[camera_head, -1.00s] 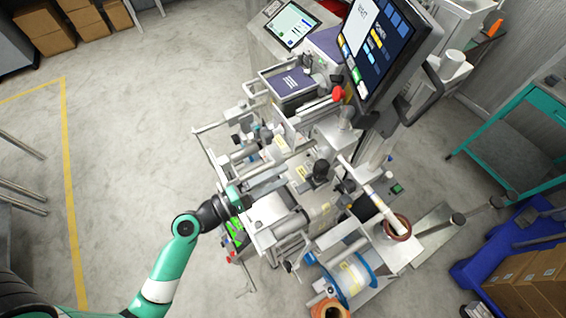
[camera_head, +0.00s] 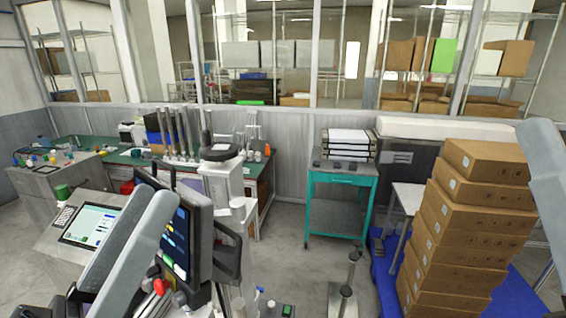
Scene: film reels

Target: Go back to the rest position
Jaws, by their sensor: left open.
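I cannot make out my right gripper.
The machine's monitor (camera_head: 175,235) and tablet (camera_head: 90,224) stand close behind my left gripper. Stacked cartons (camera_head: 465,222) fill the right on a blue pallet. A teal cart (camera_head: 341,181) and a green-topped bench (camera_head: 100,150) stand behind. Some floor is clear in the middle.

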